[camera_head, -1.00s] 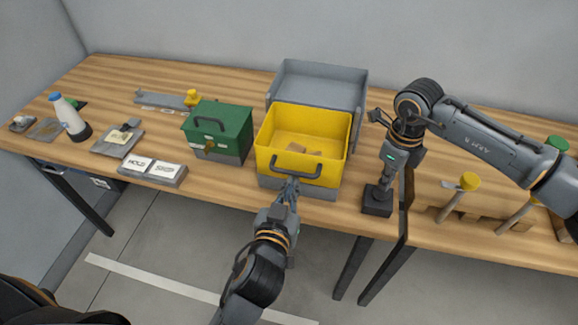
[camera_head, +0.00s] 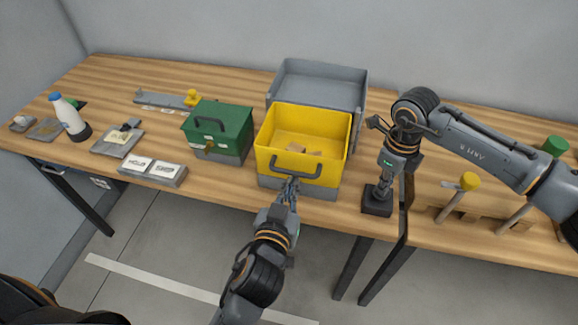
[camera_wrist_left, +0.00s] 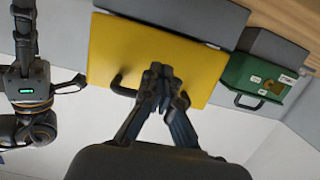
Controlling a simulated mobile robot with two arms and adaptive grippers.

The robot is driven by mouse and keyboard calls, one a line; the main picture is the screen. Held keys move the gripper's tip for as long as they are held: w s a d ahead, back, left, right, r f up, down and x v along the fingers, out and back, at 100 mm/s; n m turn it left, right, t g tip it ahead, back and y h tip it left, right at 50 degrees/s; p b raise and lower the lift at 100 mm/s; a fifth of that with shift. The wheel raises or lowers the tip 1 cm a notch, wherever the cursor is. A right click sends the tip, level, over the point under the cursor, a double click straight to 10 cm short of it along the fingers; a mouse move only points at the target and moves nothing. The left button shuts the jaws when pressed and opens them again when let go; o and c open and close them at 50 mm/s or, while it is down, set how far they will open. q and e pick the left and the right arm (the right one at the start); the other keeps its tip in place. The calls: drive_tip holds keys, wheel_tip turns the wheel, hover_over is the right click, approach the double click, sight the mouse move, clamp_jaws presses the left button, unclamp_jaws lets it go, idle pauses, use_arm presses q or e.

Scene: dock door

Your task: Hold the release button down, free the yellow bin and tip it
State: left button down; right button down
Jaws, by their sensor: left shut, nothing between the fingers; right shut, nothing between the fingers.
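The yellow bin (camera_head: 269,158) sits level on a grey base (camera_head: 320,190) at the front of the bench, with a few brown pieces (camera_head: 299,148) inside. Its dark handle (camera_head: 297,161) is on the front wall and also shows in the left wrist view (camera_wrist_left: 120,88). My left gripper (camera_head: 290,182) is shut and empty, just in front of the bin below the handle; it covers part of the yellow wall in the left wrist view (camera_wrist_left: 161,72). My right gripper (camera_head: 379,190) is shut, pointing down at a dark block (camera_head: 376,207); its fingertips hide whether a button there is pressed.
A grey open tray (camera_head: 318,82) stands behind the bin. A green box (camera_head: 222,125) is close to its left. Floor in front is clear.

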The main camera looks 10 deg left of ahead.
sight(297, 160)
drive_tip(key=shift+f, duration=0.45)
use_arm(q)
wheel_tip(297, 160, up, 6)
idle(1.3)
drive_tip(key=shift+f, duration=0.1)
drive_tip(key=shift+f, duration=0.85)
